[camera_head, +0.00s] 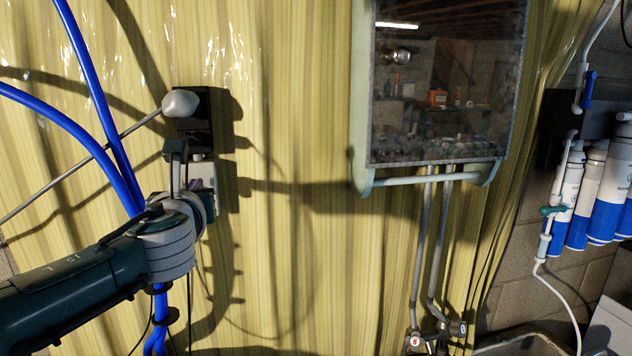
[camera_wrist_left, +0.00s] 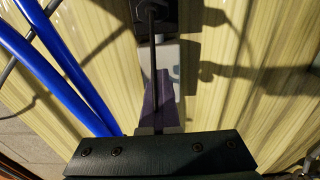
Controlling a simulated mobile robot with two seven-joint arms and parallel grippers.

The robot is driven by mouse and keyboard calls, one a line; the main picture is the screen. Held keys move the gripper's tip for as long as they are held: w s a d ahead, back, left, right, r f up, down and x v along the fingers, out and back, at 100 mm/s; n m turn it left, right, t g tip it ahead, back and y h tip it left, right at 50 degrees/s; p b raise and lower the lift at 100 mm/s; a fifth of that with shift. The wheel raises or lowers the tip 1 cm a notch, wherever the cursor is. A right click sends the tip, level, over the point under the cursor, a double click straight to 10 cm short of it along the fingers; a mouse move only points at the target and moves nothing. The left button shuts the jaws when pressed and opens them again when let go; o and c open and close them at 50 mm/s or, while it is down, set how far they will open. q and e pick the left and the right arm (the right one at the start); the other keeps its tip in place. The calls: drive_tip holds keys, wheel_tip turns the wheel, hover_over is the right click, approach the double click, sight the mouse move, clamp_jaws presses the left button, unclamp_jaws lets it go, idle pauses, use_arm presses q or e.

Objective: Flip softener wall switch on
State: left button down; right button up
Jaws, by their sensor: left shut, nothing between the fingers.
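A pale grey box (camera_head: 204,173), which looks like the wall switch, is on the yellow striped wall, partly hidden behind my left gripper. Right above it is a black box (camera_head: 191,128) with a grey rounded plug on it. My left gripper (camera_head: 175,148) is shut and empty, pointing up in front of the two boxes. Its tip overlaps the lower part of the black box; I cannot tell whether it touches. In the left wrist view the shut fingers (camera_wrist_left: 154,12) cross in front of the pale box (camera_wrist_left: 171,58). The switch's position is not clear. My right gripper is out of view.
Blue hoses (camera_head: 105,125) and a thin grey cable (camera_head: 80,168) run close by on the left. A glossy dark panel (camera_head: 447,85) with a pale green frame and pipes below hangs to the right. Blue and white filter canisters (camera_head: 603,195) are at the far right.

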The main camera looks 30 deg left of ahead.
use_arm(q)
drive_tip(key=shift+r+p, duration=0.4)
drive_tip(key=shift+p, duration=0.1)
drive_tip(key=shift+a, duration=0.1)
drive_tip(key=c, duration=1.6)
unclamp_jaws()
drive_tip(key=c, duration=1.1)
unclamp_jaws()
